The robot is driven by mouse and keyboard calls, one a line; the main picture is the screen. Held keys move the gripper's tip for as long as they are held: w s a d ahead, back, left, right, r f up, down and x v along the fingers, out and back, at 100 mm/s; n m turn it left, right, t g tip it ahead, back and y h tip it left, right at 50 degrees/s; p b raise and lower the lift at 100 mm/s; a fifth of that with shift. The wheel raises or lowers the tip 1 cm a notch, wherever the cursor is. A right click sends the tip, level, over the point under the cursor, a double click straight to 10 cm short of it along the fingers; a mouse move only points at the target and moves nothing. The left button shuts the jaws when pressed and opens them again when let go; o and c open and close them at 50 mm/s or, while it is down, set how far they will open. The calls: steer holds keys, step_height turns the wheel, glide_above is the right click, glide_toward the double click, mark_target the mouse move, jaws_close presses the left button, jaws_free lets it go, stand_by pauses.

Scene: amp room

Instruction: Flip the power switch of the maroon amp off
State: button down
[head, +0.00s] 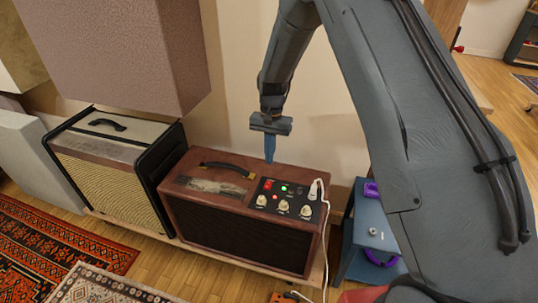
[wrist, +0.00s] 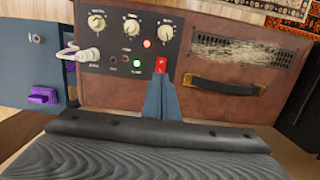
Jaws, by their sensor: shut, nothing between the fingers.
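The maroon amp (head: 240,232) stands on a low wooden bench, its dark control panel at the top right. Its red power switch (head: 267,185) sits at the panel's left edge and also shows in the wrist view (wrist: 161,65). A green light (head: 284,188) and a red light (wrist: 147,43) are lit on the panel. My gripper (head: 270,158) is shut and empty, pointing down above the amp's back edge near the switch. In the wrist view its fingertips (wrist: 160,78) appear right beside the switch; I cannot tell whether they touch it. The rocker's tilt is unclear.
Several cream knobs (wrist: 131,24) and a white plug with cable (wrist: 88,56) are on the panel. A carrying handle (head: 227,170) is on top. A cream-fronted amp (head: 110,185) stands left, a blue stand (head: 365,235) right. A large brownish panel (head: 130,50) hangs at upper left.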

mark_target(268, 186)
steer(key=f, duration=0.7)
steer(key=s+f+p, duration=0.1)
steer(key=f, duration=0.2)
steer(key=shift+a+f, duration=0.25)
steer(key=shift+f, duration=0.05)
